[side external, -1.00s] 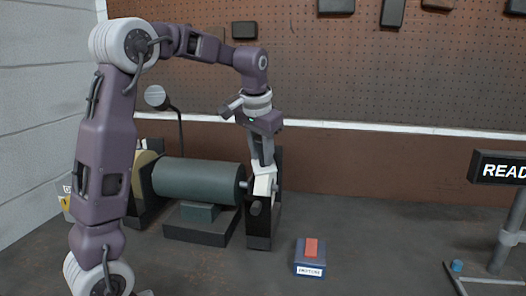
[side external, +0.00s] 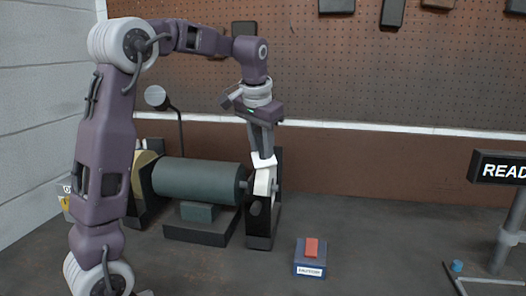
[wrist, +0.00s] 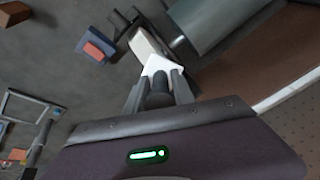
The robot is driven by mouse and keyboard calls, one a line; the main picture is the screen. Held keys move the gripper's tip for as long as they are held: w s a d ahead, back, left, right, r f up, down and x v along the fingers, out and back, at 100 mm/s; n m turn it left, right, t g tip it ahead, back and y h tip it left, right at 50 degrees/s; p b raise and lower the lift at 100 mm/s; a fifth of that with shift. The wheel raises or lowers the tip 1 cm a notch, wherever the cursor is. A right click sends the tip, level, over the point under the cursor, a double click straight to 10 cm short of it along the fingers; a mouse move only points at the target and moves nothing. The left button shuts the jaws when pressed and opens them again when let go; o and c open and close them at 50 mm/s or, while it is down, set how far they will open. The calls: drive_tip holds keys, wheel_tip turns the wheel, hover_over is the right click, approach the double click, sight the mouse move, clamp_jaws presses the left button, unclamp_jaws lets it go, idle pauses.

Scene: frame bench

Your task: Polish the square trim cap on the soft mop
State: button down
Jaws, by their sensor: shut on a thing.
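My gripper (side external: 261,153) points down above the right-hand wheel of the polishing machine. It is shut on the square trim cap (side external: 263,160), a small white plate. In the wrist view the cap (wrist: 160,65) shows beyond the fingertips of my gripper (wrist: 158,84), with a dark round part between the fingers. The pale soft mop (side external: 262,184) stands on edge in its dark housing, just under the cap. In the wrist view the mop (wrist: 146,45) lies just beyond the cap. I cannot tell whether cap and mop touch.
The green motor body (side external: 197,181) lies left of the mop, with a tan wheel (side external: 145,170) at its far left. A blue box with a red switch (side external: 311,248) sits on the bench at front right. A READY sign (side external: 500,169) stands far right. The bench between is clear.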

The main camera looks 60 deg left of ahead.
drive_tip(key=shift+r, duration=3.05)
